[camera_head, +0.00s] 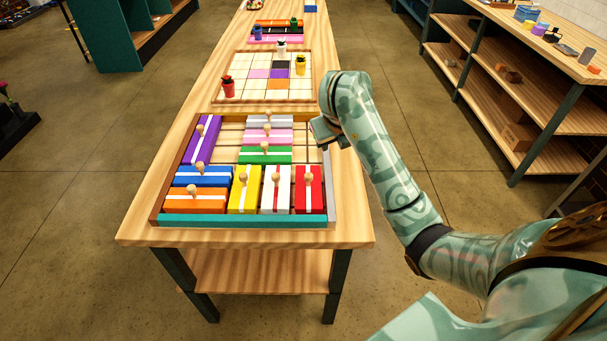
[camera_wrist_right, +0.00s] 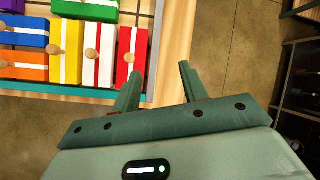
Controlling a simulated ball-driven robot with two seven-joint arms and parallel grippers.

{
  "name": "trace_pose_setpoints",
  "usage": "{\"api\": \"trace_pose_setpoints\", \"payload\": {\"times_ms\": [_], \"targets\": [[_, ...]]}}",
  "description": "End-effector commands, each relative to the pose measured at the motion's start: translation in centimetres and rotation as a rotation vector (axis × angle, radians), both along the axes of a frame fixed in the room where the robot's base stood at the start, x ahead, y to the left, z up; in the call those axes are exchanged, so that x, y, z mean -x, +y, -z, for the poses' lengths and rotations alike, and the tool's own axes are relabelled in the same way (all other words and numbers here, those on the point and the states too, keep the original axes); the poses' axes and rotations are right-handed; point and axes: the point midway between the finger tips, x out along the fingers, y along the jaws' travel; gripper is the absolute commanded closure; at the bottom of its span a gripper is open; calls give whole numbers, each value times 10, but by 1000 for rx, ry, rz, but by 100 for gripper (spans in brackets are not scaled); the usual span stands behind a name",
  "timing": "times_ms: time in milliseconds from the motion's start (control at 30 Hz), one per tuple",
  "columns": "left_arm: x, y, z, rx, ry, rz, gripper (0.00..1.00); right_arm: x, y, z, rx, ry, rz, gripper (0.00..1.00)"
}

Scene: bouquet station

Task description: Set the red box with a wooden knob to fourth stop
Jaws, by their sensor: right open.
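The red box with a wooden knob (camera_head: 308,198) stands in the front right corner of the sliding-block tray (camera_head: 240,220), a white stripe along it. My left gripper is not in view.
A white box with a red stripe (camera_head: 276,198) is left of the red box, then a yellow box (camera_head: 244,198). Green (camera_head: 265,155), pink (camera_head: 266,137), blue, orange, purple and pale boxes share the tray. Bare slots lie behind the red box. A grid board (camera_head: 250,98) stands farther back.

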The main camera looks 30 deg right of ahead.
Motion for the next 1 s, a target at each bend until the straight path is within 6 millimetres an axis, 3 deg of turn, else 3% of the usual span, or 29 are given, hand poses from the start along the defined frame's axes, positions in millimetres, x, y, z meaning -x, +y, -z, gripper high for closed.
{"api": "trace_pose_setpoints", "payload": {"times_ms": [100,267,700,1000], "targets": [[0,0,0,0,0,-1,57,2,29,-6,-171,35,-45,57],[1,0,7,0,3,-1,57,1,40,3,-233,52,-65,57],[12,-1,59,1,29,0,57,-37,34,103,-231,56,-61,57],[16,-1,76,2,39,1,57,-55,30,140,-228,51,-61,57]]}}
